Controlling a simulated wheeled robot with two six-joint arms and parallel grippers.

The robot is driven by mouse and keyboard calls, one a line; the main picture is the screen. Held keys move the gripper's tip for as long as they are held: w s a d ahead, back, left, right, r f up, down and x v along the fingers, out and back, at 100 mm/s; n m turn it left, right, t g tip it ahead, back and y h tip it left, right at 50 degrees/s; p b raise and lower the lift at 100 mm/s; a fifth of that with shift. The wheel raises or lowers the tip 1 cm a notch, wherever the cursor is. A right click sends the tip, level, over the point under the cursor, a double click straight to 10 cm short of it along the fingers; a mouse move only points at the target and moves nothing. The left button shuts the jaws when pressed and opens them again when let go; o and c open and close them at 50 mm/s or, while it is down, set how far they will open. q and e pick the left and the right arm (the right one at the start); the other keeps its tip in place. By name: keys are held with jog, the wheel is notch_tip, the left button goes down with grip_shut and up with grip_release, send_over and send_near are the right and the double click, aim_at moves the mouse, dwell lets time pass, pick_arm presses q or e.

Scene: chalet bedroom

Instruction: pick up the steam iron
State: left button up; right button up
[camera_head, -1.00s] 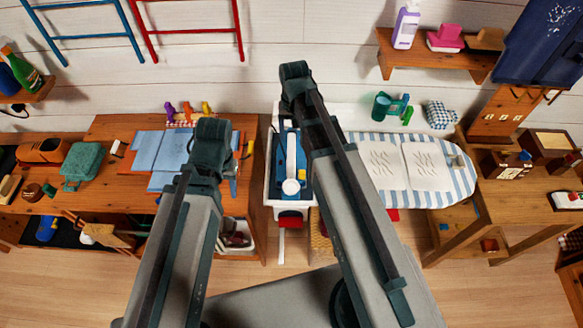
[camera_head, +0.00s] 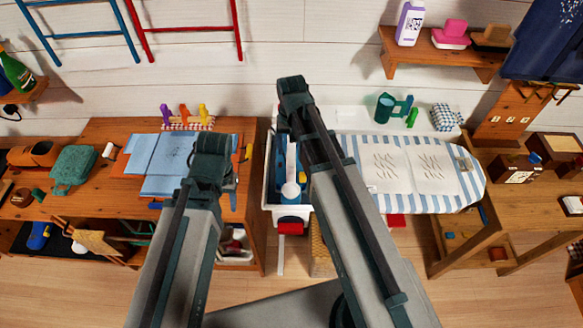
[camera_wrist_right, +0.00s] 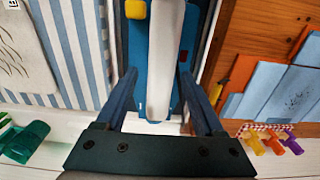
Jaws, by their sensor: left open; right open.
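The steam iron (camera_head: 291,178) is blue with a white handle and a round pale end. It rests in a white tray (camera_head: 269,197) between the wooden table and the ironing board. My right gripper (camera_head: 294,96) is open at the far end of the iron and partly hides it. In the right wrist view, the iron (camera_wrist_right: 167,50) lies lengthwise, and the open fingers of the right gripper (camera_wrist_right: 157,74) show on either side of its white handle. I cannot tell whether they touch it. My left gripper (camera_head: 211,158) is open over the table, near the blue cloths.
At right is a striped ironing board (camera_head: 355,147). A wall shelf (camera_head: 440,56) holds a bottle (camera_head: 409,22). Pegs (camera_head: 184,114) stand at the table's back.

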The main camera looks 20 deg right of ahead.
jog(key=shift+r, duration=0.1)
grip_shut()
dwell(1.2)
